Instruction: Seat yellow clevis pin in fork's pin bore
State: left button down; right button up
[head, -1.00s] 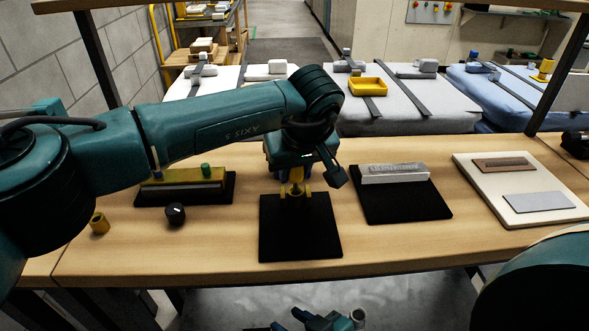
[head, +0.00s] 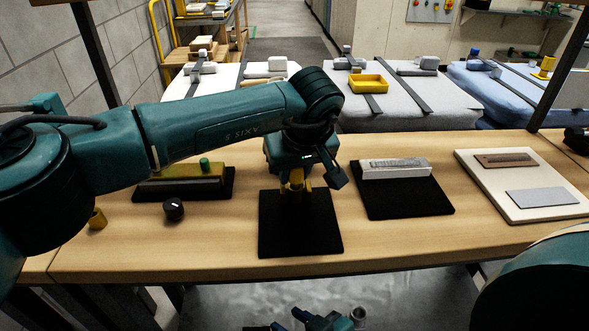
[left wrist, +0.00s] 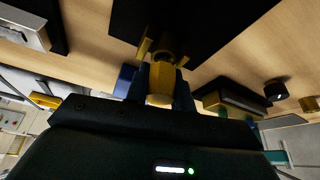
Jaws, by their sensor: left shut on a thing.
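My left gripper (head: 297,186) is shut on the yellow clevis pin (left wrist: 160,86), which shows between the dark blue fingers in the left wrist view. The yellow fork (left wrist: 148,48) is just beyond the pin, at the edge of a black mat (head: 300,225). In the head view the fork (head: 284,186) is mostly covered by the gripper. Pin and fork overlap closely in the wrist view, and I cannot tell whether the pin tip is in the bore. My right gripper (head: 280,322) is partly visible low in the head view, below the table's front edge; its jaws are unclear.
A black knob (head: 174,209) and a yellow cylinder (head: 97,219) stand left on the wooden table. A yellow block with a green knob (head: 205,163) is behind them. A grey bar (head: 395,168) on a black mat and a pale board (head: 500,205) are to the right.

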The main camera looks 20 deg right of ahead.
pick_arm(q)
jog(key=c, duration=1.1)
grip_release()
jog(key=shift+v, duration=0.85)
jog(key=v, duration=1.1)
jog(key=shift+r, duration=0.3)
pick_arm(e)
jog(key=shift+t, duration=0.6)
jog(key=r, duration=0.3)
jog(key=d+r, duration=0.1)
jog(key=shift+s+d+r, duration=0.1)
jog(key=shift+s+r, duration=0.15)
jog(key=shift+s, duration=0.05)
